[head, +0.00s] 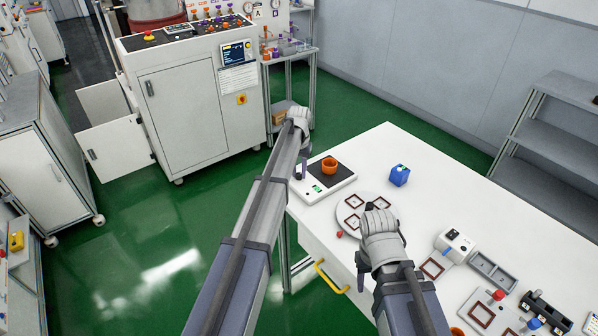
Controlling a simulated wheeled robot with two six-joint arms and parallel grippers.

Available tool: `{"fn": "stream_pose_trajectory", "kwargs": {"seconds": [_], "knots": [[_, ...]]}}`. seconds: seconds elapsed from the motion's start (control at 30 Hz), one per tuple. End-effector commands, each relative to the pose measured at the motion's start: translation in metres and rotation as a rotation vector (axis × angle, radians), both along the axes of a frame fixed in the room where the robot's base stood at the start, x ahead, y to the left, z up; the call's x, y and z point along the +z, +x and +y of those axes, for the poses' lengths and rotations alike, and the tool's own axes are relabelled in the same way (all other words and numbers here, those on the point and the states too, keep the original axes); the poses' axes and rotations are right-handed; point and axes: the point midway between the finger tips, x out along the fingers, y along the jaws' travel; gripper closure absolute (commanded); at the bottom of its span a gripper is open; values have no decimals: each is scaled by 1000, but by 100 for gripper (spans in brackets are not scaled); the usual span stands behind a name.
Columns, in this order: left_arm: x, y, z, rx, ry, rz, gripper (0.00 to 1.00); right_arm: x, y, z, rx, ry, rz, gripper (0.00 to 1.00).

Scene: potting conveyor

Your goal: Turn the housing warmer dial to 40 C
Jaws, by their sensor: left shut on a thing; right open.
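My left gripper (300,172) reaches down at the left edge of a white flat device (341,184) with a small green display. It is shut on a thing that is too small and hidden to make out. An orange cup (329,167) stands on that device. My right gripper (371,208) is open over the right part of a pale round plate (343,216) that bears dark red square frames. A white box-shaped unit (455,241) with dark details stands to the right. I cannot make out a dial or a 40 C mark, nor tell which device is the warmer.
A blue container (399,175) stands on the white table (440,180) behind the round plate. A yellow handle (330,279) is on the table's front side. The back right tabletop is clear.

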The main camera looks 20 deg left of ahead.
Motion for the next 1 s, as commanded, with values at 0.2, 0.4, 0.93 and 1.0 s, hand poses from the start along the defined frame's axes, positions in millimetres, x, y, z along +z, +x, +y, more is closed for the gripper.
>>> {"fn": "stream_pose_trajectory", "kwargs": {"seconds": [0.2, 0.4, 0.93, 1.0], "knots": [[0, 0, 0, -205, 0, 0, 100, 0, 0, 0, 0, 0, 0, 50], [0, 0, 0, -394, 0, 0, 100, 0, 0, 0, 0, 0, 0, 50], [0, 0, 0, -864, 0, 0, 100, 0, 0, 0, 0, 0, 0, 50], [0, 0, 0, -912, 0, 0, 100, 0, 0, 0, 0, 0, 0, 50]]}}
